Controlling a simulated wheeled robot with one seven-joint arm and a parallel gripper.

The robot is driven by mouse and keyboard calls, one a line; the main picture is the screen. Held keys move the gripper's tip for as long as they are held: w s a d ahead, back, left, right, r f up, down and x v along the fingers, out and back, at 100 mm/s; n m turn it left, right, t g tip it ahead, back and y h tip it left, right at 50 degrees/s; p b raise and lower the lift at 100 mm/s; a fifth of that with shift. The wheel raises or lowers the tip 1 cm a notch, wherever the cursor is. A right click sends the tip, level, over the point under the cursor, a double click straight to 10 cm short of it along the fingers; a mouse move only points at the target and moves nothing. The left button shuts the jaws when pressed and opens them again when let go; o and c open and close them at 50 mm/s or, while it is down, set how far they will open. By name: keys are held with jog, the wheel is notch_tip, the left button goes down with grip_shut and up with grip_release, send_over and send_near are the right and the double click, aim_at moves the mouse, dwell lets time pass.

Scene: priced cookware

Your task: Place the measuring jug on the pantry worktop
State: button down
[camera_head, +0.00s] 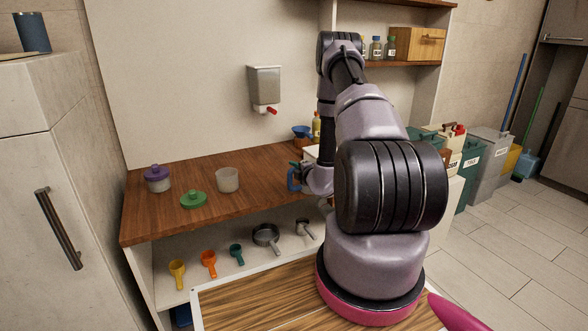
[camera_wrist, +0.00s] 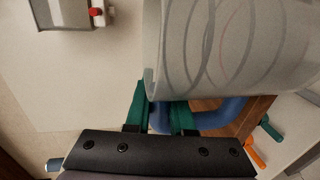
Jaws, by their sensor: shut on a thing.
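The measuring jug (camera_wrist: 240,50) is a pale, translucent vessel with curved ring marks and a blue handle (camera_wrist: 222,115). It fills the upper right of the wrist view. My gripper (camera_wrist: 160,117) has green fingers shut on the blue handle. In the head view the handle (camera_head: 294,179) shows just left of my arm, over the right part of the wooden worktop (camera_head: 262,166). Most of the jug is hidden behind my arm there. I cannot tell whether its base touches the worktop.
On the worktop stand a purple-lidded jar (camera_head: 157,178), a green lid (camera_head: 193,200) and a clear cup (camera_head: 227,180). A blue funnel-like thing (camera_head: 302,132) is at the back. A dispenser (camera_head: 264,88) hangs on the wall. Scoops and pans lie on the shelf (camera_head: 225,285) below.

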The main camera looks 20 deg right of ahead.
jog(key=c, duration=1.2)
grip_release()
jog(key=shift+f, duration=0.15)
jog(key=o, duration=0.4)
